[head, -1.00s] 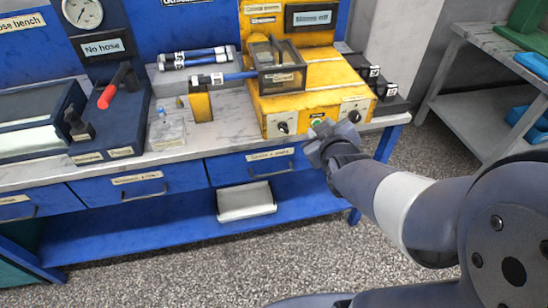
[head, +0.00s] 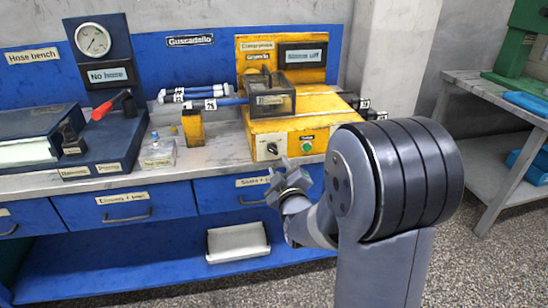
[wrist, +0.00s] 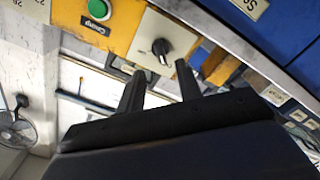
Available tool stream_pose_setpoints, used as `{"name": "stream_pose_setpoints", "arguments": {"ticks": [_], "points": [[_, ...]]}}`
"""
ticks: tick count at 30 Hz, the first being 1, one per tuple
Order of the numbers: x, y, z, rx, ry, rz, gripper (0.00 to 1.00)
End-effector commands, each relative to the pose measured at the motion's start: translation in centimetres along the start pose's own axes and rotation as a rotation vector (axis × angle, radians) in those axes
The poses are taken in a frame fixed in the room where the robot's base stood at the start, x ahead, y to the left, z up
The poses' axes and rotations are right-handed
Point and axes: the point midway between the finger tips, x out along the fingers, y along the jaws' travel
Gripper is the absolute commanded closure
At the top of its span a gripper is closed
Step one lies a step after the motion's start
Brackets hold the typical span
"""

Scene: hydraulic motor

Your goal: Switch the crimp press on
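The yellow crimp press (head: 285,112) stands on the bench in the head view. Its display (head: 303,55) seems to read "Mains off". Its front panel has a black rotary knob (head: 272,149) on a pale plate at left and a green button (head: 307,138) to the right. My gripper (head: 287,174) is just in front of and below the knob. In the wrist view my gripper (wrist: 158,78) has its two fingers apart, with nothing between them. The knob (wrist: 162,47) lies just beyond the fingertips, apparently not touched. The green button (wrist: 98,9) is at upper left.
The dark hose bench (head: 110,140) is further left. Blue drawers (head: 125,207) lie below the worktop.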

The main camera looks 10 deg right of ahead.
Motion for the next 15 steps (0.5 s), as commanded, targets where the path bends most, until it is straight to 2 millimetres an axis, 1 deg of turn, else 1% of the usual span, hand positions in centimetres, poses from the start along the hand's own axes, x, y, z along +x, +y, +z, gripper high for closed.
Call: {"name": "stream_pose_setpoints", "arguments": {"ticks": [1, 3, 7, 12, 15], "points": [[1.0, -0.1, 0.0, 0.0, -0.001, -0.001, 0.66], [2.3, 0.0, 0.0, 0.0, 0.0, 0.0, 0.66], [4.3, 0.0, 0.0, 0.001, 0.0, 0.0, 0.66], [6.0, -0.1, 0.0, 0.001, -0.001, -0.001, 0.66], [6.4, 0.0, 0.0, 0.001, 0.0, -0.001, 0.66]]}}
